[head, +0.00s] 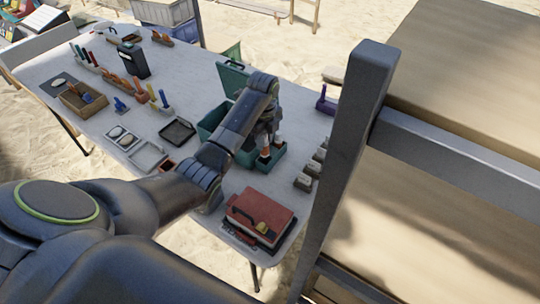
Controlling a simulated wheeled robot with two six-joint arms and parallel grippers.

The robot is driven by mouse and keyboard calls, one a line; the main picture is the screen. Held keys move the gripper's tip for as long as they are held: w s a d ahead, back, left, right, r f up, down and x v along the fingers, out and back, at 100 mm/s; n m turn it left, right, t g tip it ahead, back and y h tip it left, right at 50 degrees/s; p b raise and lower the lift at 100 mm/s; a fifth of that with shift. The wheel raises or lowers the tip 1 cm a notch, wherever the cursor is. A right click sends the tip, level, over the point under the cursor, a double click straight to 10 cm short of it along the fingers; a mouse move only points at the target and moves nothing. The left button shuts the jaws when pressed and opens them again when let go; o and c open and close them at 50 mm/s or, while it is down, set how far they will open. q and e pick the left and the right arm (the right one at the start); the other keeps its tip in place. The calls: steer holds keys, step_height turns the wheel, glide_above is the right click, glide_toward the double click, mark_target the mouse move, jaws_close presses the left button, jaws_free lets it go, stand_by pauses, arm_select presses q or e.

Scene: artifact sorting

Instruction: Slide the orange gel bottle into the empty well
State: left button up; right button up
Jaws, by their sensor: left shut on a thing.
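My left arm reaches across the table, and its gripper (270,132) is over the right part of a teal divided caddy (272,168). The gripper is shut on what looks like the orange gel bottle (265,152), which is upright at the caddy. The fingertips are mostly hidden by my own arm. A second pale-topped bottle (278,141) shows just to the right. I cannot tell the wells apart here, nor how deep the bottle sits. My right gripper is not in view.
Near the caddy are a red box (262,208), small grey blocks (303,182) along the right edge, a black tray (178,130) and a teal open-lidded box (232,78). A grey post (350,150) stands close on the right. The table's left half holds several small items.

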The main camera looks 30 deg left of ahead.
mark_target(265, 152)
arm_select(q)
step_height(265, 152, down, 2)
steer(key=shift+f, duration=2)
steer(key=shift+f, duration=0.1)
steer(key=o, duration=1)
step_height(265, 152, up, 12)
steer(key=shift+r, duration=0.2)
steer(key=shift+f, duration=0.1)
